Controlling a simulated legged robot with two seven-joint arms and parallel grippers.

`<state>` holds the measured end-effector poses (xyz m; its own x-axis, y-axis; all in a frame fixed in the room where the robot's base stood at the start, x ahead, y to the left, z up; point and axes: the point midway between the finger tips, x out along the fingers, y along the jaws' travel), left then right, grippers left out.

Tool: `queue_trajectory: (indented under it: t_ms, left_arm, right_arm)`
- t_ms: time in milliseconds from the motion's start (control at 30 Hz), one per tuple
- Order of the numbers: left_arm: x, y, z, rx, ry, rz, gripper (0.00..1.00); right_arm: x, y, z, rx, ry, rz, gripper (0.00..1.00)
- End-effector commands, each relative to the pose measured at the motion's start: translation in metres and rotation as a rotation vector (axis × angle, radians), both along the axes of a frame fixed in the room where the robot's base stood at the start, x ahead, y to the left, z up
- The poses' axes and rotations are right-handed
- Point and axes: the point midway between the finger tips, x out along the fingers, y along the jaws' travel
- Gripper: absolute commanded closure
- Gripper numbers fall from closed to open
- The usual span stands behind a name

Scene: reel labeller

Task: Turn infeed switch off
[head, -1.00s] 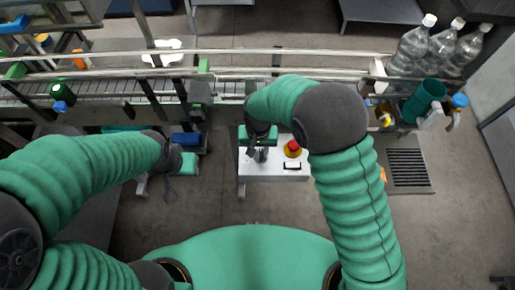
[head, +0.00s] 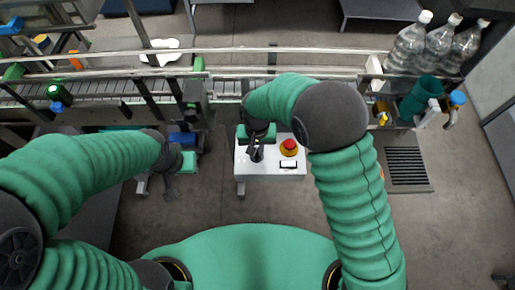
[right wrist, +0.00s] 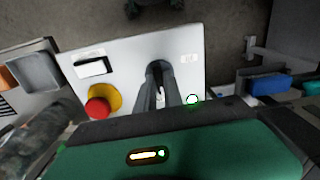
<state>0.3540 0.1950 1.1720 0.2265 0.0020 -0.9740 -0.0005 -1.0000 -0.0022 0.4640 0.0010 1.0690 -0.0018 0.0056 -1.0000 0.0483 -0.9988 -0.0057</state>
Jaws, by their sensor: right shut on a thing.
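A white control box (head: 262,169) stands in front of the conveyor. My right gripper (head: 256,155) is over its left part, pointing down at its top. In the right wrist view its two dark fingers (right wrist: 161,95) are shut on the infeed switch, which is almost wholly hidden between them. A red push button (right wrist: 98,107) on a yellow base sits beside the fingers, apart from them. My left gripper (head: 168,188) hangs left of the box, away from it; its finger opening is unclear.
The conveyor (head: 225,86) runs across behind the box, with rails above it. Clear bottles (head: 438,45) and a teal cup (head: 419,98) are at the right. The floor between box and left gripper is clear.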

Motion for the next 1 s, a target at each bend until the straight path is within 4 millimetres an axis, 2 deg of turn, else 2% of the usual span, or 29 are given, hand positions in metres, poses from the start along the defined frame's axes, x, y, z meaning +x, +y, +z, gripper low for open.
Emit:
queue_trajectory:
  t_ms: [267,1000]
  left_arm:
    - [0.0000,0.0002,-0.0030,0.000,0.000,0.001,0.64]
    - [0.0000,0.0001,-0.0040,0.000,0.000,0.000,0.64]
  right_arm:
    - [0.0010,-0.0025,0.0003,-0.003,-0.001,0.167,1.00]
    - [0.0018,-0.0024,0.0017,-0.001,-0.006,0.864,1.00]
